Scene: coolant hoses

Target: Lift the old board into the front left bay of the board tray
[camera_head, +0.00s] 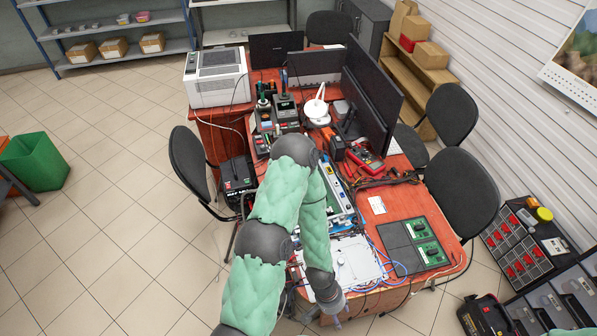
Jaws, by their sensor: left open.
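The dark board tray (396,246) lies on the right part of the red-brown desk. Two green boards, a rear one (419,228) and a front one (432,252), sit in its right-hand bays. Its left half, including the front left bay, looks bare and dark. A white open unit (358,262) with blue hoses (393,279) lies left of the tray. I cannot tell which item is the old board; it may be hidden. My left gripper (336,320) points down by the desk's front edge, below the white unit and apart from the tray. It is open and looks empty. My right gripper is out of view.
Monitors (372,95), a white printer (217,78) and a red multimeter (366,160) crowd the back of the desk. A small white card (377,205) lies behind the tray. Chairs (462,190) flank the desk. Tiled floor at left is mostly free.

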